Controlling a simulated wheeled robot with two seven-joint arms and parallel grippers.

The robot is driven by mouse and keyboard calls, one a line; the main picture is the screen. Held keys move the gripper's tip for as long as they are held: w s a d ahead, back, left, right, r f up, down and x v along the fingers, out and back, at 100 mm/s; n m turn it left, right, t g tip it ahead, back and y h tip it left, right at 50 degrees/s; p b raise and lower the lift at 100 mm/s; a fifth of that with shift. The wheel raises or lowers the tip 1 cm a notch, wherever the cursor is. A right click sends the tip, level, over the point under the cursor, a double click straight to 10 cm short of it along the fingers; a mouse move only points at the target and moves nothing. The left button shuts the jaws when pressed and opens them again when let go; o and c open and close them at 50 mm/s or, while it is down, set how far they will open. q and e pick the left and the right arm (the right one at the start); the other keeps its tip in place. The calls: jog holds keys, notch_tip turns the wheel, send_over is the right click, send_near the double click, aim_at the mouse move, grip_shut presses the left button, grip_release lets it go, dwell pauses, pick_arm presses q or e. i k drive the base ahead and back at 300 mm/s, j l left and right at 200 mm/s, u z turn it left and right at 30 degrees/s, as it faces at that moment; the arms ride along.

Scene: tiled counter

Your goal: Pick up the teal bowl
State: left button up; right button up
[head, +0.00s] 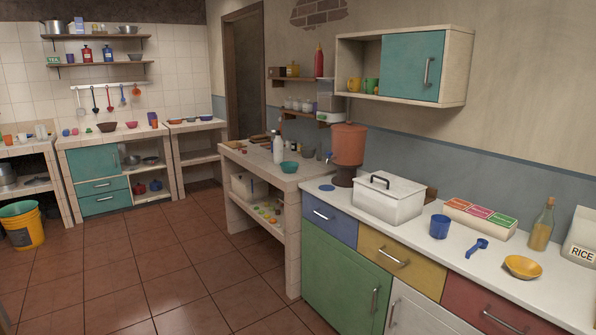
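A small teal bowl (290,167) sits upright on the tiled counter (262,172), close to its front right corner. It looks empty, though its inside shows only in part. A white bottle (278,148) stands just behind it to the left. Neither of my grippers shows in the head view, so nothing is seen touching the bowl.
An orange dispenser (348,147) and a white lidded box (388,198) stand on the white counter to the right. The tiled floor (150,275) in front is clear.

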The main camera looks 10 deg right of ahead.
aim_at(289, 166)
jog(key=i+z, duration=0.3)
jog(key=z, duration=0.15)
jog(key=i+j+z, duration=0.1)
jog(key=i+z, duration=0.15)
jog(key=z, duration=0.2)
